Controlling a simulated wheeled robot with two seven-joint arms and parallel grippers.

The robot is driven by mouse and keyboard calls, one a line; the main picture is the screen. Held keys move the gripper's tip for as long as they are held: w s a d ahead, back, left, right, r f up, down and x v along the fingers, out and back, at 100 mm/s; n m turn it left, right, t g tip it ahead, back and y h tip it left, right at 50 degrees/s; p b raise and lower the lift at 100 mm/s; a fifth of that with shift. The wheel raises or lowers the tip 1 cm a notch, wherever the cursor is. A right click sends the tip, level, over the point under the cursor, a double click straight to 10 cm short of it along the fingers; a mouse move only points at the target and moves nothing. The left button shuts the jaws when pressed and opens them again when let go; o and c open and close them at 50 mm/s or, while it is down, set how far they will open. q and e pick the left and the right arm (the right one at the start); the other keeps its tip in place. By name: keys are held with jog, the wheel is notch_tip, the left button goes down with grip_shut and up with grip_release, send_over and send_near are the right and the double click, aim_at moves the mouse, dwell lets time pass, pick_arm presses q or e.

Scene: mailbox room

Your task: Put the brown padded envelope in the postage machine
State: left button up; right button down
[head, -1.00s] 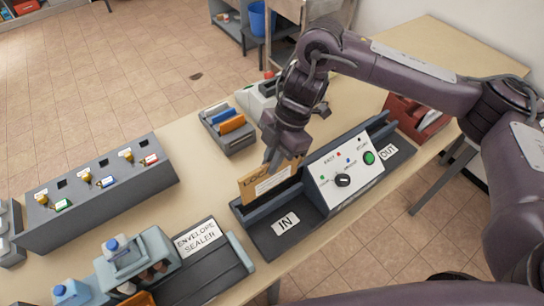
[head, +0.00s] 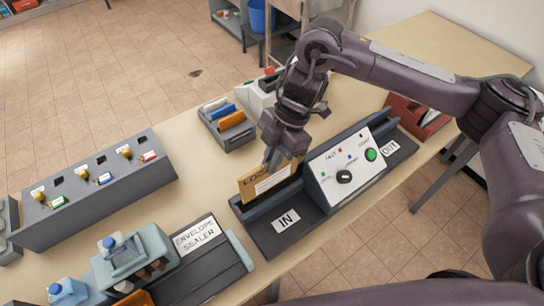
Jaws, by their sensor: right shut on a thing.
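The brown padded envelope (head: 262,183) stands on edge at the left, IN end of the postage machine (head: 345,172), its lower edge in or just above the slot beside the IN tray (head: 268,234). My right gripper (head: 272,160) is shut on the envelope's top edge from above. The gripper's far finger and the envelope's bottom edge are partly hidden. The machine's sloped white panel has a black knob and a green button, and the OUT end (head: 395,150) lies at its right. My left gripper is not in view.
An envelope sealer (head: 215,262) stands left of the machine. A grey rack (head: 95,190) with keyed stamps is at the left. Bare tabletop lies between the rack and the machine.

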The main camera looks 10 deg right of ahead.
jog(key=shift+f+b, duration=0.9)
jog(key=shift+f, duration=0.6)
jog(key=shift+f+b, duration=0.9)
jog(key=shift+f, duration=0.55)
jog(key=c, duration=1.4)
grip_release()
